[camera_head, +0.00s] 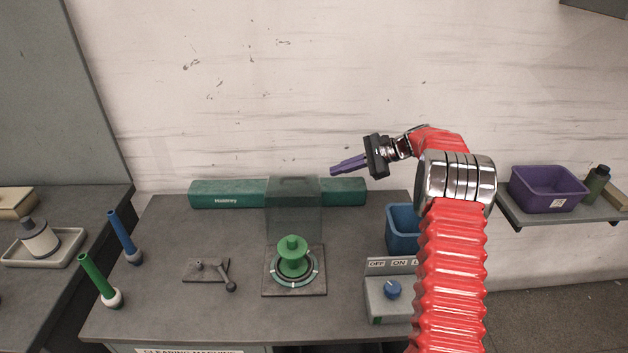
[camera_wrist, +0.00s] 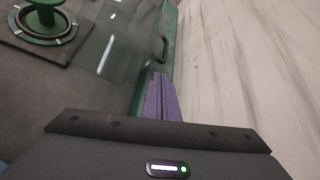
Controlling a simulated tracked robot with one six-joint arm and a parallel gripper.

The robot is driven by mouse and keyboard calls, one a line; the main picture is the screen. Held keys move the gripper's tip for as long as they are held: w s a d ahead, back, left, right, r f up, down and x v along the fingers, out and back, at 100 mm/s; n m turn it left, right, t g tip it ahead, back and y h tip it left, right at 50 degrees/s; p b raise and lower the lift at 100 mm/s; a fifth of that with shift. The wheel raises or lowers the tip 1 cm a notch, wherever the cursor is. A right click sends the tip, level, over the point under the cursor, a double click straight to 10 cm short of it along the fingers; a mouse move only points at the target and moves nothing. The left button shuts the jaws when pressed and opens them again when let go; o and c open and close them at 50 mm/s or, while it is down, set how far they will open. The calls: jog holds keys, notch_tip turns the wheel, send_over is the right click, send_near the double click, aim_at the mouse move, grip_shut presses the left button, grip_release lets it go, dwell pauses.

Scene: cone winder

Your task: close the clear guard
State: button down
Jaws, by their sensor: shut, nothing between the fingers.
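The clear guard (camera_head: 293,208) stands raised behind the green spool (camera_head: 293,255) on its square base plate (camera_head: 312,287). In the wrist view the guard (camera_wrist: 113,45) is a see-through panel with a dark handle (camera_wrist: 164,40) near its far edge. The spool (camera_wrist: 45,17) shows at the top left there. My gripper (camera_head: 334,171) has purple fingers, shut and empty, in the air to the right of the guard's top edge. In the wrist view the fingertips (camera_wrist: 160,78) point toward the handle, with no clear contact visible.
A long green housing (camera_head: 228,194) lies along the back of the table. A lever (camera_head: 224,277) sits left of the spool. Two tall bobbins (camera_head: 124,237) stand at the left.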

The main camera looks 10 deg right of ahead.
jog(key=shift+w+d+f+m, duration=0.45)
jog(key=shift+d+f, duration=0.1)
jog(key=shift+f, duration=0.25)
jog(key=shift+r+x, duration=0.2)
jog(key=shift+x, duration=4.8)
jog(key=shift+w+a, duration=0.1)
jog(key=shift+a, duration=0.1)
jog(key=shift+d+r, duration=0.1)
